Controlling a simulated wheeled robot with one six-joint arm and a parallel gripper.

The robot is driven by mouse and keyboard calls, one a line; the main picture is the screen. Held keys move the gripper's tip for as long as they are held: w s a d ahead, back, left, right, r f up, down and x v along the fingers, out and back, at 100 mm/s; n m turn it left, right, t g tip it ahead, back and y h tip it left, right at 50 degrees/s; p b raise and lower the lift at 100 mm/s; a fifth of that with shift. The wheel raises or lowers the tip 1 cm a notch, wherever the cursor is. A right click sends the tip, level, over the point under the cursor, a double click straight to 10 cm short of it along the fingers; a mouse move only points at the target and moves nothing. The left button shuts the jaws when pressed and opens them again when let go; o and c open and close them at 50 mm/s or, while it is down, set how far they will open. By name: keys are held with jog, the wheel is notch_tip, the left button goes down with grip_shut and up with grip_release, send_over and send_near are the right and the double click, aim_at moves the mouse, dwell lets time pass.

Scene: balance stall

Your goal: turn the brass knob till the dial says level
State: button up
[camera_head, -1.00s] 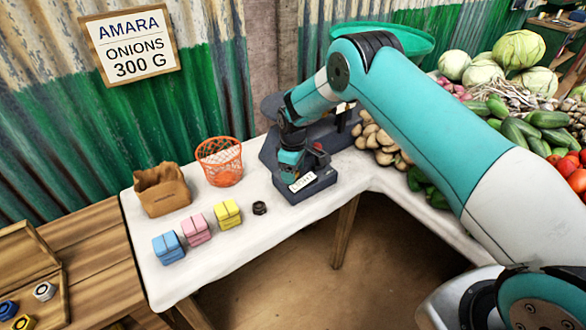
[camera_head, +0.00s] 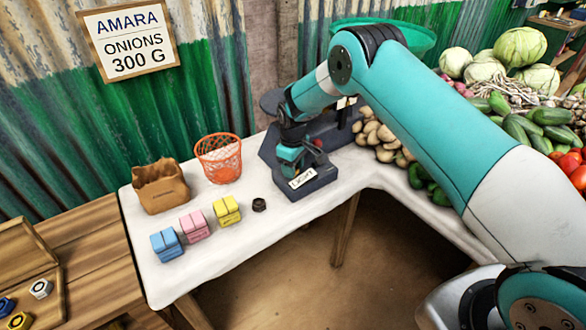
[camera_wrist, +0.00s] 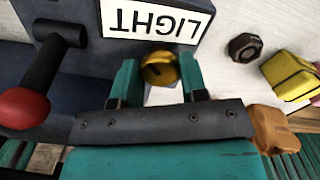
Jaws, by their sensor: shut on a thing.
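The brass knob (camera_wrist: 159,68) sits between my two fingertips in the wrist view, with a dark line across its face. My gripper (camera_wrist: 160,78) is shut on it, one finger on each side. The white dial plate (camera_wrist: 157,20) beside the knob reads LIGHT, upside down in this view. In the head view, my gripper (camera_head: 290,160) is at the front of the dark balance (camera_head: 312,187), and the dial plate (camera_head: 302,178) shows small below it. The knob is hidden there.
A red ball on a dark lever (camera_wrist: 22,108) is left of my gripper. A dark nut-shaped piece (camera_head: 259,205) and yellow (camera_head: 228,211), pink (camera_head: 195,225) and blue (camera_head: 166,245) blocks stand on the white cloth. An orange basket (camera_head: 219,160) and paper bag (camera_head: 162,188) stand behind.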

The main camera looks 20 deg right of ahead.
jog(key=shift+m+b, duration=0.9)
jog(key=shift+m, duration=0.9)
jog(key=o, duration=0.9)
jog(key=shift+o, duration=0.2)
notch_tip(320, 180, up, 18)
jog(key=b, duration=0.1)
jog(key=shift+f+b, duration=0.25)
jog(key=shift+b, duration=0.15)
